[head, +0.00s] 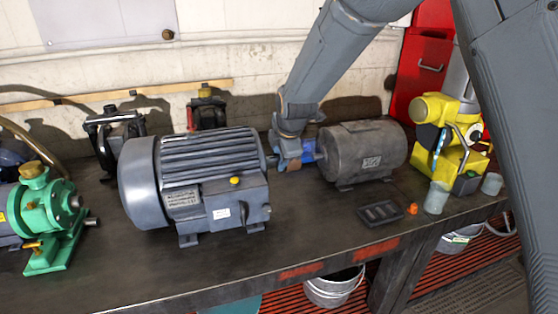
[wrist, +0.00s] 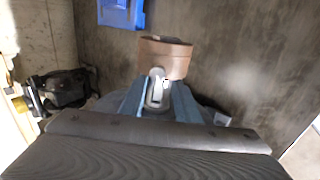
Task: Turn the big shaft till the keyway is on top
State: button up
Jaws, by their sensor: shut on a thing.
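The big blue-grey motor (head: 210,165) stands on the bench in the head view. Its shaft (head: 272,160) comes out of the right end. My gripper (head: 289,160) reaches down at that shaft, between the big motor and a smaller dark grey motor (head: 362,152). In the wrist view, my gripper (wrist: 157,95) is shut on a pale metal shaft piece (wrist: 157,88) with a slot-like mark in its face. I cannot tell for sure that this mark is the keyway or which way it points. My fingers hide much of the shaft in the head view.
A green pump (head: 48,215) stands at the left, a yellow machine (head: 448,135) at the right. A dark tray (head: 380,213), orange cap (head: 411,209) and cup (head: 437,198) lie near the front edge. A brown ring-like part (wrist: 165,58) is close beyond my fingers. The bench front is mostly clear.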

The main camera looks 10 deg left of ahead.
jog(key=g, duration=0.1)
jog(key=g+h, duration=0.1)
jog(key=shift+w+a+g+h, duration=0.15)
jog(key=shift+w+g+h, duration=0.05)
jog(key=shift+g+h, duration=0.1)
jog(key=shift+g+h+p, duration=0.3)
jog(key=shift+g+p, duration=0.05)
jog(key=shift+g, duration=0.05)
dwell(0.3)
jog(key=o, duration=1)
jog(key=shift+o, duration=0.2)
jog(key=shift+r, duration=0.1)
jog(key=shift+s+d+r+b, duration=0.15)
jog(key=shift+r+b, duration=0.3)
jog(key=shift+r, duration=0.8)
jog(key=shift+s+r+b, duration=0.15)
jog(key=shift+r+b, duration=0.3)
jog(key=shift+r, duration=0.85)
jog(key=shift+s+d+r+b, duration=0.15)
jog(key=shift+r+b, duration=0.3)
jog(key=shift+r, duration=0.8)
jog(key=shift+a, duration=0.1)
